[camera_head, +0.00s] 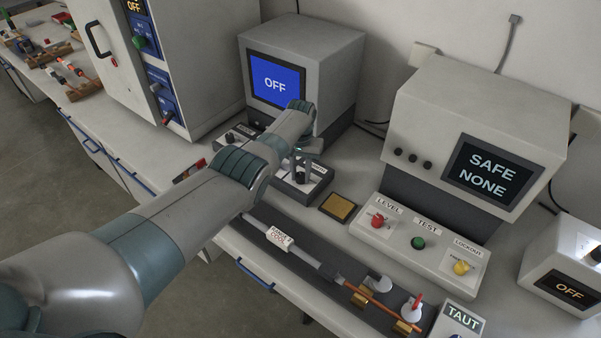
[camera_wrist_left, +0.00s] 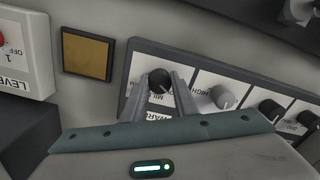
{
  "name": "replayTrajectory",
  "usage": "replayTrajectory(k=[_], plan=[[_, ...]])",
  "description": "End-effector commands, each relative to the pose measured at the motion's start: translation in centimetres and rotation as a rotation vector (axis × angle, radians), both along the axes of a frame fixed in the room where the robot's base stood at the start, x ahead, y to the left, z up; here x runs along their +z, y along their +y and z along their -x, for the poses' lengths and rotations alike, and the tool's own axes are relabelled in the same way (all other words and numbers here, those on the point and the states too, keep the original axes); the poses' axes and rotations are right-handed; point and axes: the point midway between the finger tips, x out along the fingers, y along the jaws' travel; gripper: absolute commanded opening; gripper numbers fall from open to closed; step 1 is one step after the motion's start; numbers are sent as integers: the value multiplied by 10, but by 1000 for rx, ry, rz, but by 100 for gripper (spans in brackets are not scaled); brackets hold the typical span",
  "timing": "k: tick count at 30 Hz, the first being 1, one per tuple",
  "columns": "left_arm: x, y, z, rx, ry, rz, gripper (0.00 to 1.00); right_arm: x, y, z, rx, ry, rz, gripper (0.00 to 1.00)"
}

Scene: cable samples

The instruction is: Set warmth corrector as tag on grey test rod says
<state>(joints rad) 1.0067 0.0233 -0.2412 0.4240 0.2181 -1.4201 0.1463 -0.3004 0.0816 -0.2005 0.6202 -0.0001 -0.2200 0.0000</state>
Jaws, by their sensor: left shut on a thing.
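The grey test rod (camera_head: 303,255) lies in a dark tray along the table's front. Its white tag (camera_head: 280,236) seems to read RANGE and COOL; the small print is unclear. My left gripper (camera_wrist_left: 160,80) is shut on a black knob (camera_wrist_left: 159,81) on a dark-edged panel, one finger on each side. Beside the knob, MIL and WAR show on the label, partly covered by the fingers. The knob (camera_head: 300,178) also shows in the head view below my wrist. A grey knob (camera_wrist_left: 222,97) marked HIGH is beside it. My right gripper is out of view.
A brass-coloured plate (camera_head: 338,207) lies beside the panel. A console (camera_head: 418,243) with red, green and yellow knobs stands right of it. A screen reading SAFE NONE (camera_head: 489,173) and a blue OFF screen (camera_head: 275,83) stand behind. An orange cable (camera_head: 381,311) continues from the rod.

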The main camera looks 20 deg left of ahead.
Motion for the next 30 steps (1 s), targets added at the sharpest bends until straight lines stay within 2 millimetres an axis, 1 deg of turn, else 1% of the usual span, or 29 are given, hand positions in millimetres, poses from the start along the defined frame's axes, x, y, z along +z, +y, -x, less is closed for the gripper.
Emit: replayTrajectory(k=[6,19,20,21,22,30], plan=[[2,0,-1,61,-3,1,4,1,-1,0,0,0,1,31],[2,0,-2,72,-4,1,4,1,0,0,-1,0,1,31],[2,0,-2,72,-4,1,31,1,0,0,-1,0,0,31],[2,0,-2,72,-4,1,40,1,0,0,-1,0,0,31],[2,0,-2,72,-4,1,45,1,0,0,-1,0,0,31],[1,0,-1,71,-2,0,45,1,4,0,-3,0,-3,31]])
